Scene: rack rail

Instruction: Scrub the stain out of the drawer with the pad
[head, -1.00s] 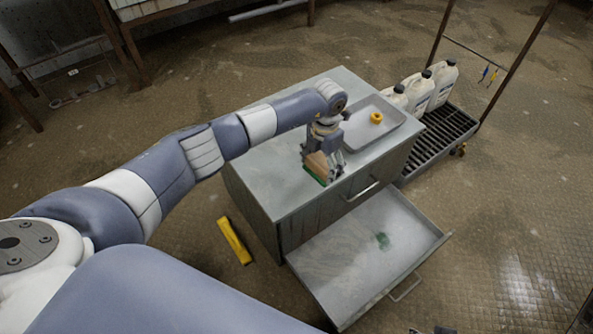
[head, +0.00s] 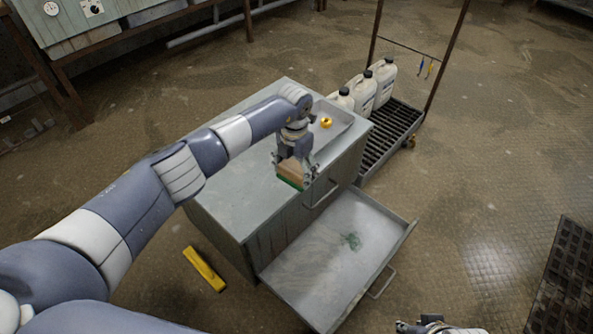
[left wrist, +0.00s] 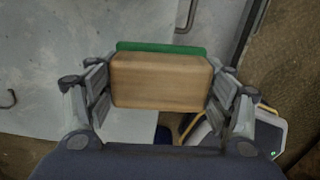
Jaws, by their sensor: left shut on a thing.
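My left gripper (head: 293,175) is shut on the pad (head: 291,170), a tan block with a green scrubbing face underneath. It holds the pad over the front edge of the grey cabinet's top. In the left wrist view the block (left wrist: 160,82) sits between both fingers, with the green layer (left wrist: 160,48) along its far side. The drawer (head: 312,279) is pulled open below and in front of the gripper. A dark green stain (head: 351,241) shows on its floor, toward the right, apart from the pad. My right gripper (head: 436,328) shows only partly at the bottom edge; its fingers are unclear.
White jugs (head: 362,92) stand on a slatted cart (head: 392,135) behind right. A yellow bar (head: 204,269) lies on the floor left of the drawer. The drawer interior looks otherwise empty.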

